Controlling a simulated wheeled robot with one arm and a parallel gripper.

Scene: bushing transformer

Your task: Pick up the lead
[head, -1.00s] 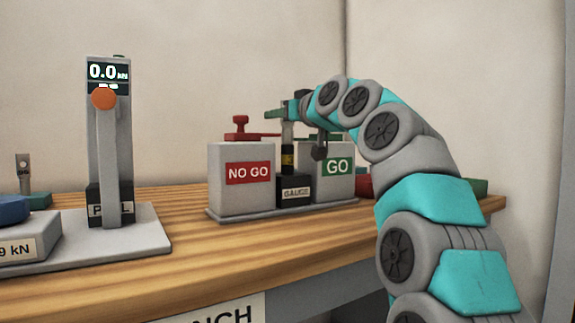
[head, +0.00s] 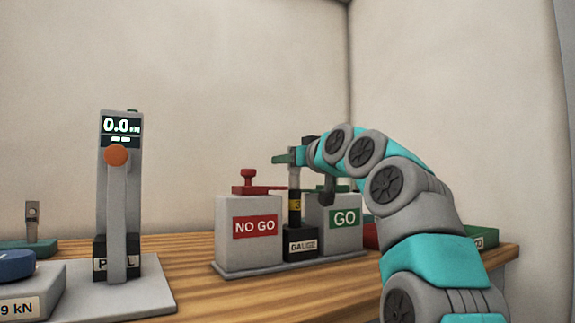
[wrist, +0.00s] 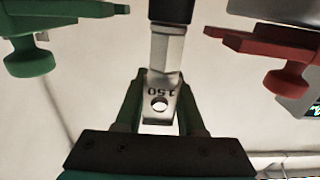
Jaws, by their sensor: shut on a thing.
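The lead stands upright in the head view, with a silver lug (head: 295,178) on top and a black, yellow-banded body (head: 295,205) below. It is at the black GAUGE block (head: 301,246); whether its lower end is inside the block is hard to tell. My gripper (head: 290,157) is at the lug's top, reaching in from the right. In the wrist view my gripper (wrist: 160,100) is shut on the lead's flat lug (wrist: 163,84), marked 150 and with a round hole. The lead's dark body (wrist: 170,10) runs out of the top of that view.
The grey NO GO box (head: 248,250) with a red handle stands close left of the lead. The GO box (head: 336,240), with a green handle, stands close right. A pull tester (head: 118,190) reading 0.0 kN is farther left. Red and green trays sit behind my arm.

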